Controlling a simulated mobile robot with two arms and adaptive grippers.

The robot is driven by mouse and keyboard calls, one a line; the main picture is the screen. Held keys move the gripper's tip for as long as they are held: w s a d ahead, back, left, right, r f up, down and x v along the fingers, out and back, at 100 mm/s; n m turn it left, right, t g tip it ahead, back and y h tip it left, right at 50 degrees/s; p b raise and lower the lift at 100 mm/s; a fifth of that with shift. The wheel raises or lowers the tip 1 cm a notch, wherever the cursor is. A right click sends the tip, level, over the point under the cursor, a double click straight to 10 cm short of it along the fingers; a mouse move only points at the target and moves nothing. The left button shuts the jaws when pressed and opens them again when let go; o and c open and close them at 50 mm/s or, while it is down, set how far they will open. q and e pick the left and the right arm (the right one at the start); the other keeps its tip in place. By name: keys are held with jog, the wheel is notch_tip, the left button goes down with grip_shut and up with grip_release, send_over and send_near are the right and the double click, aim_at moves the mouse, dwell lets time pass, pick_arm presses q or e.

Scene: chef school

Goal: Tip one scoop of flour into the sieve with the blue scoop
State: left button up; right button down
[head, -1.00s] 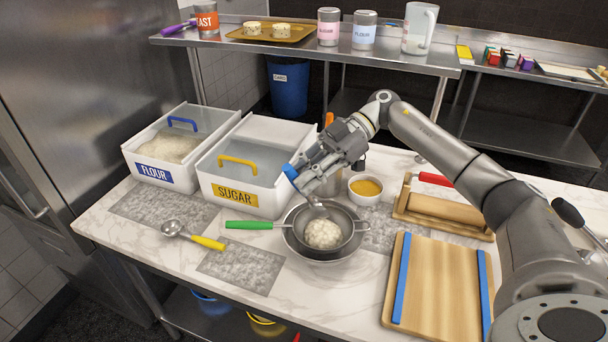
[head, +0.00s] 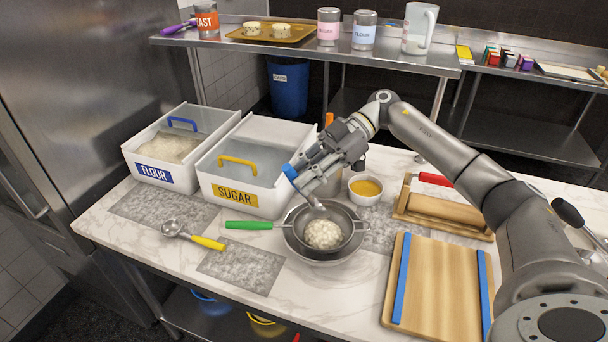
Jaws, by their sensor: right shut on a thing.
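The sieve (head: 347,247) with a green handle (head: 249,225) rests over a metal bowl (head: 317,262). A rounded heap of white flour (head: 323,234) lies in the sieve. My right gripper (head: 296,176) is above the sieve's upper left edge, shut on the blue scoop (head: 289,172). The scoop's blue handle end sticks out at the fingers, and its metal part (head: 316,205) points down over the sieve. Whether any flour is left in the scoop cannot be seen. The flour bin (head: 143,158) stands at the left with pale flour inside. My left gripper is not in view.
The sugar bin (head: 268,192) stands just behind the sieve's handle. A yellow-handled scoop (head: 207,242) lies at the front left. A small bowl of yellow food (head: 366,188), a rolling pin (head: 444,208) and a cutting board (head: 437,285) are at the right.

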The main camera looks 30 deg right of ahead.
jog(key=shift+r+p, duration=0.25)
jog(key=shift+p, duration=0.1)
notch_tip(320, 180, up, 2)
jog(key=h+p, duration=0.2)
jog(key=p, duration=0.2)
jog(key=h+p, duration=0.2)
jog(key=p, duration=0.2)
jog(key=h+p, duration=0.1)
jog(key=p, duration=0.3)
jog(key=shift+r+h, duration=0.25)
jog(key=shift+h, duration=0.15)
jog(key=shift+f+h, duration=0.1)
jog(key=shift+h, duration=0.5)
jog(key=h, duration=0.1)
jog(key=r+h, duration=0.1)
jog(key=h, duration=0.1)
jog(key=shift+a+t+b, duration=0.1)
jog(key=shift+t+b, duration=0.2)
jog(key=shift+r+h, duration=0.1)
jog(key=shift+h, duration=0.5)
